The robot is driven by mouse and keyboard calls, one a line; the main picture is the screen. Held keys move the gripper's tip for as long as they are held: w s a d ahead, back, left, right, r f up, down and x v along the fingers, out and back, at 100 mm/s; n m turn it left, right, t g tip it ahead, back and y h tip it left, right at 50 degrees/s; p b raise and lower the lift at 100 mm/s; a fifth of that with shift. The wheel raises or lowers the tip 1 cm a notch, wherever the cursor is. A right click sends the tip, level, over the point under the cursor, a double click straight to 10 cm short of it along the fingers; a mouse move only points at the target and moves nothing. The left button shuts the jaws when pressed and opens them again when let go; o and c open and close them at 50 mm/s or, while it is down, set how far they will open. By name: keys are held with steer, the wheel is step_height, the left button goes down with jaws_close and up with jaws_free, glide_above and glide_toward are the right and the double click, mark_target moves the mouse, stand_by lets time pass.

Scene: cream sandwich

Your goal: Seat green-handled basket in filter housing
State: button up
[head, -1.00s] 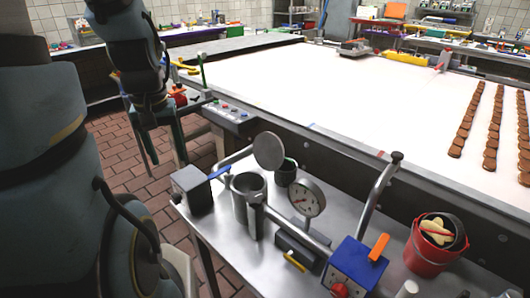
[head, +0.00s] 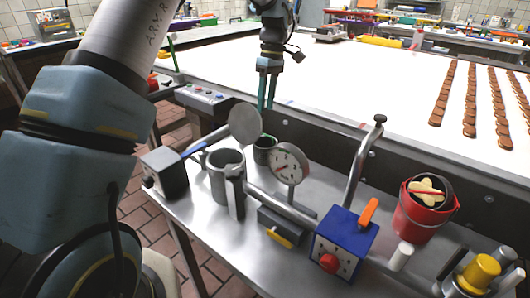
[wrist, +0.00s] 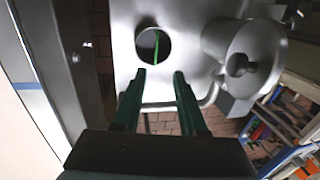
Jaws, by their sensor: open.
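The green-handled basket (head: 264,149) is a dark round cup standing on the steel bench, behind and right of the filter housing. Its green handle (wrist: 155,44) crosses the dark opening in the wrist view. The filter housing (head: 224,182) is a grey metal cylinder with its round lid (head: 245,125) swung up.
A pressure gauge (head: 288,163) and a pipe (head: 362,160) stand right of the basket. A blue box with an orange lever (head: 342,240) and a red bucket (head: 422,220) are farther right. The white conveyor (head: 340,85) with rows of brown biscuits lies behind.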

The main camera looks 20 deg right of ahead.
mark_target(266, 141)
steer(key=f, duration=0.3)
steer(key=shift+s+a+f+p, duration=0.15)
steer(key=shift+s+a+p, duration=0.05)
steer(key=shift+a+p, duration=0.1)
steer(key=shift+s+f+p, duration=0.25)
steer(key=shift+f+p, duration=0.35)
steer(key=shift+f, duration=0.8)
steer(key=shift+s+f+p, duration=0.2)
steer(key=shift+f+p, duration=0.4)
steer(key=shift+f, duration=0.8)
jaws_close()
